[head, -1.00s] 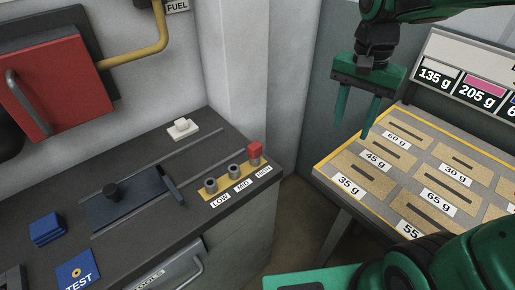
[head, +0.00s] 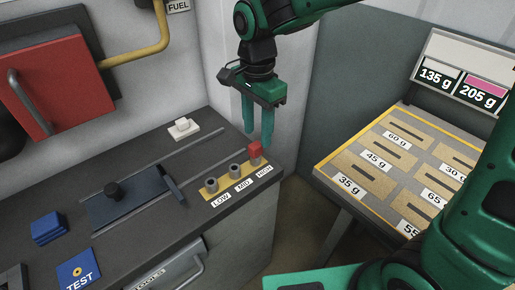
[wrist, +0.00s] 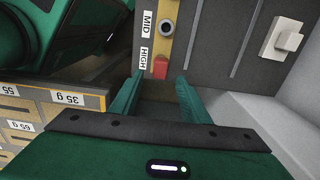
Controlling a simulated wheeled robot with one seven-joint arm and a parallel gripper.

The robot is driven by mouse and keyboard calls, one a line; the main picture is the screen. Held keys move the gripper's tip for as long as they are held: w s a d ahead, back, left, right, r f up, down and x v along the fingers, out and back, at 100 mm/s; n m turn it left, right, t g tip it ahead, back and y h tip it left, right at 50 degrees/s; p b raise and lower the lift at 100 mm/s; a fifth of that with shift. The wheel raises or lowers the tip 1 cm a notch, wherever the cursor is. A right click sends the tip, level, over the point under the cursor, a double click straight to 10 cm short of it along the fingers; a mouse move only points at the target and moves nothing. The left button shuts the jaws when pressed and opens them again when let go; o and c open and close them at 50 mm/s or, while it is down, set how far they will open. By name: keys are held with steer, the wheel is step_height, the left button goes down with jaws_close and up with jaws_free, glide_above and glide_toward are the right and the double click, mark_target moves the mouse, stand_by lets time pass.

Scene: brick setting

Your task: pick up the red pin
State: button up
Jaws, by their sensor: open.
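The red pin (head: 254,149) stands in the HIGH socket at the right end of a yellow strip (head: 225,187) on the dark bench. The LOW and MID sockets beside it look empty. My gripper (head: 257,146) is open, pointing down, with its two green fingers at or just above the pin in the head view; I cannot tell the exact depth. In the wrist view the red pin (wrist: 160,68) shows beyond the fingertips of my gripper (wrist: 157,82), roughly centred between them. Nothing is held.
A white switch (head: 183,128) sits behind the strip. A black-knobbed slider plate (head: 125,197) and blue blocks (head: 46,228) lie to the left. A wall is close behind my gripper. A table with weight-labelled slots (head: 400,170) stands to the right, across a gap.

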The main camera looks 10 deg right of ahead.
mark_target(255, 144)
steer(key=shift+a+f, duration=0.15)
steer(key=shift+f, duration=1.2)
steer(key=shift+a+f, duration=0.15)
steer(key=shift+f, duration=1.15)
jaws_close()
